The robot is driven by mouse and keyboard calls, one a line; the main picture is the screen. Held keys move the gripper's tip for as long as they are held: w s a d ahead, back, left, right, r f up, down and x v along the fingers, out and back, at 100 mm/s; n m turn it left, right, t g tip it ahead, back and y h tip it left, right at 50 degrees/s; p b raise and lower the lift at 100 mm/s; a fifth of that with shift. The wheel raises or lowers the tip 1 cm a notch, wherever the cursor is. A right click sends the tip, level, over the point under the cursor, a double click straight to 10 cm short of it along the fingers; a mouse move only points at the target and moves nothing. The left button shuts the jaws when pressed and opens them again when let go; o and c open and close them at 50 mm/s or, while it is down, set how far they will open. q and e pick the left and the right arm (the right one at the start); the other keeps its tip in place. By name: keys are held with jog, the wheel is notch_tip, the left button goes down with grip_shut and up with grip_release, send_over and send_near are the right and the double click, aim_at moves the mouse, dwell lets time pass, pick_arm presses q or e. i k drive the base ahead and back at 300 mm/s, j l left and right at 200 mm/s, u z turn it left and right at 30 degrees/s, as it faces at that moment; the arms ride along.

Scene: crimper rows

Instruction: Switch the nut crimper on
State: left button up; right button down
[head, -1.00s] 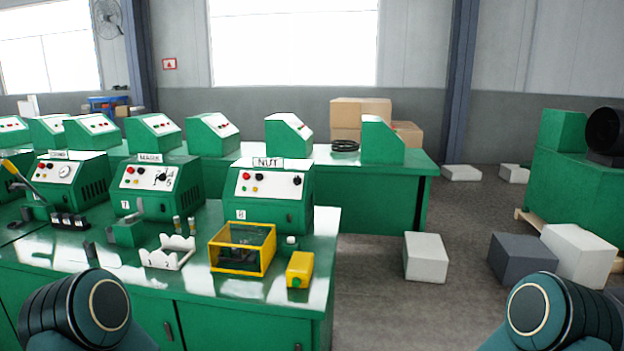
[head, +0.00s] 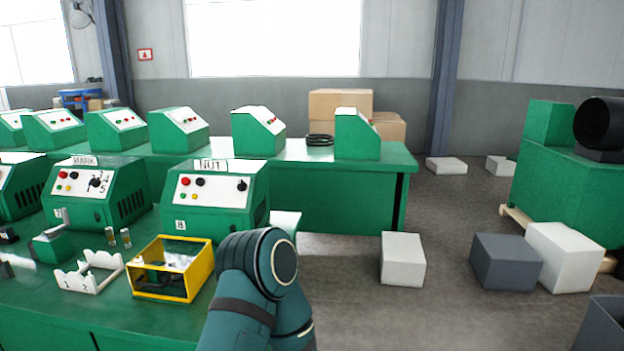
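The nut crimper (head: 258,205) is a green box with a sloped white panel (head: 215,190) and a "NUT" sign (head: 218,165) on top. It stands at the right end of the front green bench. I cannot read the knob's setting. One of my arms rises from the bottom, in front of the bench's right end. Neither gripper shows in the head view.
The "MARK" crimper (head: 83,212) stands left of it. In front are a yellow-framed box (head: 172,290), a white notched rack (head: 88,272) and small cylinders. A second bench (head: 335,200) with machines is behind. Pale and grey blocks (head: 403,260) lie on the floor at right.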

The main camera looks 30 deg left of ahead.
aim_at(242, 186)
jog(key=i+l+u, duration=0.1)
jog(key=i, duration=0.3)
jog(key=i+l+u, duration=0.1)
jog(key=i, duration=0.3)
jog(key=i+l+u, duration=0.1)
jog(key=i+l, duration=0.15)
jog(key=i, duration=0.15)
